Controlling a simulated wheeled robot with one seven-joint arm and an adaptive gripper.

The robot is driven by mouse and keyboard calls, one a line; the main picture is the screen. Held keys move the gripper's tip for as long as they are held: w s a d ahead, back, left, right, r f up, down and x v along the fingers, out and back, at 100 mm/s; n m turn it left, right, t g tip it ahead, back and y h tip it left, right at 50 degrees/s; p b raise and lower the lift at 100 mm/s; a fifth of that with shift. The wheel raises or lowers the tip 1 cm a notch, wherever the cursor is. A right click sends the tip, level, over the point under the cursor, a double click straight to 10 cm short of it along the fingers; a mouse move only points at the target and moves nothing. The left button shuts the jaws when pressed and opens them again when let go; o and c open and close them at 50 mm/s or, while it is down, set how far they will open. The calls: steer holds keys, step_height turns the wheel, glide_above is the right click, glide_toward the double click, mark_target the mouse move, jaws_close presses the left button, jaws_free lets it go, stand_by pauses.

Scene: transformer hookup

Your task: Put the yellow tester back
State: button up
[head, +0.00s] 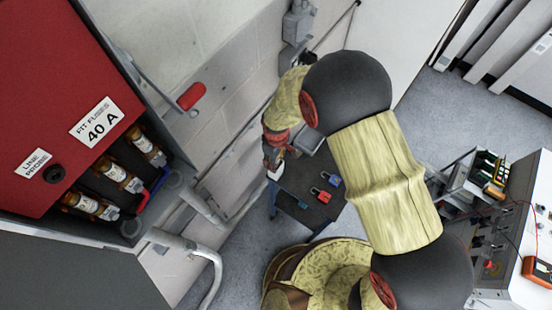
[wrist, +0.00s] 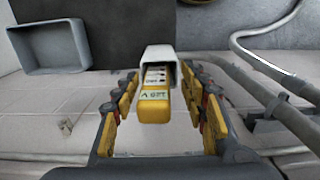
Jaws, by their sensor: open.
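The yellow tester (wrist: 155,107) stands in a white open-topped holder (wrist: 158,57) in the wrist view. Its yellow end with a dark-lettered label sticks out towards me. My gripper (wrist: 160,84) is open, with one yellow-padded finger on each side of the tester. A gap shows on both sides, so the fingers look clear of it. In the head view my gripper (head: 275,152) is small, at the left end of the dark table, and the tester cannot be made out there.
The dark table (head: 298,180) carries a red padlock (head: 320,195) and a blue padlock (head: 331,179). A grey tray (wrist: 48,48) lies left of the holder. Conduit (wrist: 270,95) runs along the wall at the right. The red fuse cabinet (head: 55,75) stands at the left.

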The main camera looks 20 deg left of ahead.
step_height(320, 180, up, 12)
steer(key=shift+w+r+b, duration=0.1)
steer(key=shift+b, duration=0.65)
steer(key=w+d+r+m+t+y, duration=0.2)
steer(key=d+r+m, duration=0.5)
steer(key=d+r, duration=1.3)
steer(key=s+d+r+m+t+h, duration=0.2)
steer(key=s+d+r+m, duration=0.5)
steer(key=s+d, duration=0.5)
step_height(320, 180, up, 2)
steer(key=shift+s+d+r+m+t, duration=0.2)
steer(key=shift+d+m+t, duration=0.2)
steer(key=shift+d+t, duration=0.35)
steer(key=shift+a, duration=0.1)
step_height(320, 180, down, 21)
steer(key=b, duration=2.1)
steer(key=shift+f, duration=0.2)
